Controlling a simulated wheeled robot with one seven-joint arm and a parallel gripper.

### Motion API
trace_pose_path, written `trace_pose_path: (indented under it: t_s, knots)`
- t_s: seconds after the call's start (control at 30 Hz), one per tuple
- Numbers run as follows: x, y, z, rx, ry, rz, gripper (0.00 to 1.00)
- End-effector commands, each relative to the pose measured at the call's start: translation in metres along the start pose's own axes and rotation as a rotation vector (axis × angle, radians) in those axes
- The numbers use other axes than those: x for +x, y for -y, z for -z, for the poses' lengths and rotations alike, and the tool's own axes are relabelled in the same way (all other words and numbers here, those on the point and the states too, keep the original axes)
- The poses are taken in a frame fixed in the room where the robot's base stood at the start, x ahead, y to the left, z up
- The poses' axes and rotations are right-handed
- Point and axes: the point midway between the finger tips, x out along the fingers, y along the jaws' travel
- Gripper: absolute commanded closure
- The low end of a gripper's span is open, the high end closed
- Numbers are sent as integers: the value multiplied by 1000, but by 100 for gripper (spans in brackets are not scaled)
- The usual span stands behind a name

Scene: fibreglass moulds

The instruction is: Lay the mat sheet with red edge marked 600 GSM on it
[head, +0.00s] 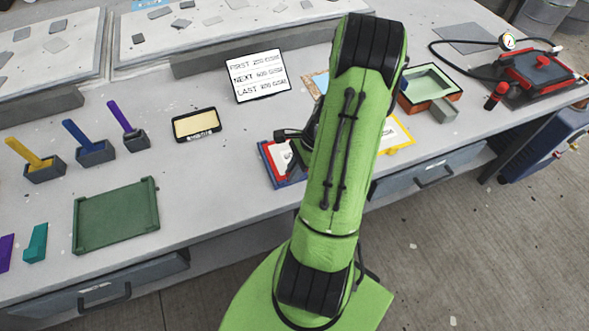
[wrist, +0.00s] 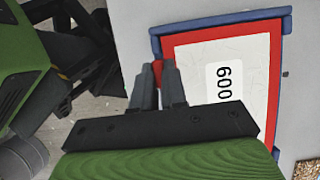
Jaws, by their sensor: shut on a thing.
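The mat sheet with red edge, marked 600 (wrist: 208,65), lies in a blue-cornered tray (wrist: 220,20); its white face and label show in the wrist view. In the head view the red-edged sheet (head: 267,155) and blue tray (head: 292,183) are partly hidden behind my arm. My gripper (wrist: 158,76) is shut on a small red part at the sheet's edge. The sheet looks flat in the tray; I cannot tell whether it is lifted at all. A mould with a pale green hollow (head: 430,82) stands to the right on the bench.
A sign (head: 257,75) reads FIRST 225, NEXT 600, LAST 300 GSM. A yellow-edged sheet (head: 398,137) shows right of my arm. A grey block (head: 444,110) sits by the mould. A red-and-black device (head: 540,67) with a hose is at right. A green tray (head: 116,217) lies left.

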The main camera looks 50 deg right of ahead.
Motion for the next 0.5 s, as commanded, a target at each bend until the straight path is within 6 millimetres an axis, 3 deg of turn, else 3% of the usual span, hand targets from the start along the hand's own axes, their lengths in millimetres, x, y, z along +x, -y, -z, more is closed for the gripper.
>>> trace_pose_path:
  t_s: [0.07, 0.1, 0.3, 0.5]
  knots:
    - [0, 0, 0, 0, 0, 0, 100]
    - [0, 0, 0, 0, 0, 0, 86]
    - [0, 0, 0, 0, 0, 0, 58]
    - [0, 0, 0, 0, 0, 0, 58]
